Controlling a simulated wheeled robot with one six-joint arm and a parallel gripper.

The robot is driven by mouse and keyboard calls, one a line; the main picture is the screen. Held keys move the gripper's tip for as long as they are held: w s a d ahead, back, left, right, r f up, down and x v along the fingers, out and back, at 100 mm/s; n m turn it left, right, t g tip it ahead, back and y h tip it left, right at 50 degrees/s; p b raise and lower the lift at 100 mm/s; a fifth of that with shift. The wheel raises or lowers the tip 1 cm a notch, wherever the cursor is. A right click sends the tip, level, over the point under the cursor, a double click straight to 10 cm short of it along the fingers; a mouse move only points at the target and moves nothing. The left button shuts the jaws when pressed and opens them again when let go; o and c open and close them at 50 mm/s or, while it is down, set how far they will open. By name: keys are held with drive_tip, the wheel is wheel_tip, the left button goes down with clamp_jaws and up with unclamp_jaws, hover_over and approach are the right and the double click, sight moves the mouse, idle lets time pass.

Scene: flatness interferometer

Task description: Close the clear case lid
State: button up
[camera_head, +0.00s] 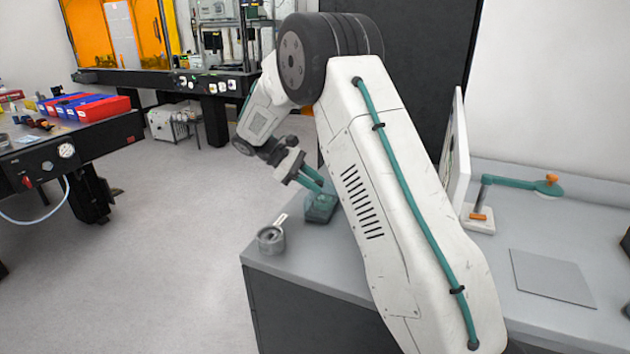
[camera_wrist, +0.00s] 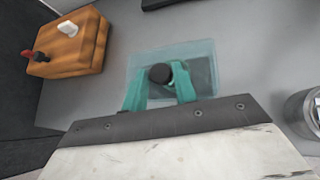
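The clear case (camera_head: 320,207) is a small teal-tinted transparent box on the grey bench, partly hidden by my arm in the head view. In the wrist view the case (camera_wrist: 203,50) lies just beyond my gripper, with a dark patch showing through at its right. A round black knob or cap (camera_wrist: 160,73) shows over it. My gripper (camera_wrist: 160,80) has two teal fingers spread apart, one on each side of the black piece, with small gaps visible. In the head view my gripper (camera_head: 312,180) points down at the case. I cannot tell the lid's angle.
A grey metal cup (camera_head: 270,238) stands at the bench's front corner, near the case. A wooden block (camera_wrist: 68,45) with a red-black piece and a white piece lies left in the wrist view. A teal-armed stand (camera_head: 480,215) and a flat grey plate (camera_head: 552,277) are at right.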

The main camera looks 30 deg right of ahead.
drive_tip(key=v, duration=0.7)
drive_tip(key=shift+w+a+r, duration=0.2)
drive_tip(key=shift+a, duration=0.1)
drive_tip(key=shift+r, duration=0.1)
drive_tip(key=s+a+r+m+t+y, duration=0.2)
drive_tip(key=s+r, duration=0.4)
drive_tip(key=s, duration=0.4)
drive_tip(key=s+a+r+m+t+y, duration=0.15)
drive_tip(key=s+r, duration=0.35)
drive_tip(key=s, duration=0.5)
drive_tip(key=s+a+f+m+t+y, duration=0.2)
drive_tip(key=s+a, duration=0.1)
drive_tip(key=s, duration=0.7)
drive_tip(key=s+a+f+m+t+y, duration=0.2)
drive_tip(key=s+a+t, duration=0.1)
drive_tip(key=s, duration=0.8)
drive_tip(key=shift+a+f+y, duration=0.35)
drive_tip(key=shift+a+f, duration=0.05)
drive_tip(key=shift+a, duration=0.15)
